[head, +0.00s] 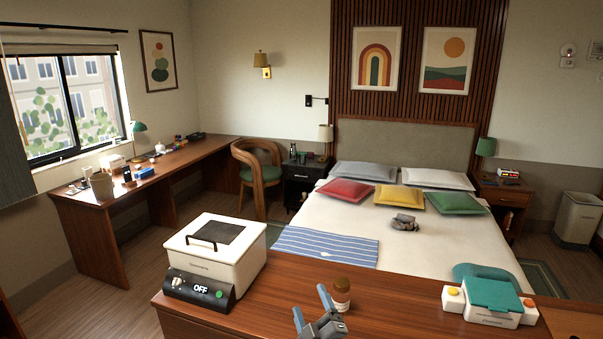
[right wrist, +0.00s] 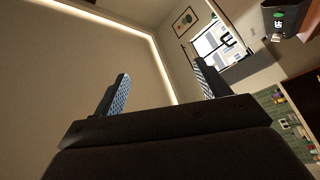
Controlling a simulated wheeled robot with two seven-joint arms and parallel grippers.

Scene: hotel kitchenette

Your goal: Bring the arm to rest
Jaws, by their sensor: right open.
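My right gripper (head: 312,309) shows at the bottom middle of the head view, over the near wooden counter. Its two fingers are apart and nothing is between them. In the right wrist view the fingers of the right gripper (right wrist: 160,92) also stand wide apart, with wall and ceiling behind them. A small brown jar (head: 341,294) with a pale label stands on the counter just to the right of the fingers; I cannot tell if they touch it. My left gripper is in neither view.
The counter (head: 270,290) has bare wood left of my gripper. A white box appliance (head: 213,258) with a black panel reading OFF stands at its left end. A white and teal device (head: 490,300) stands at its right. The bed (head: 420,240) lies beyond.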

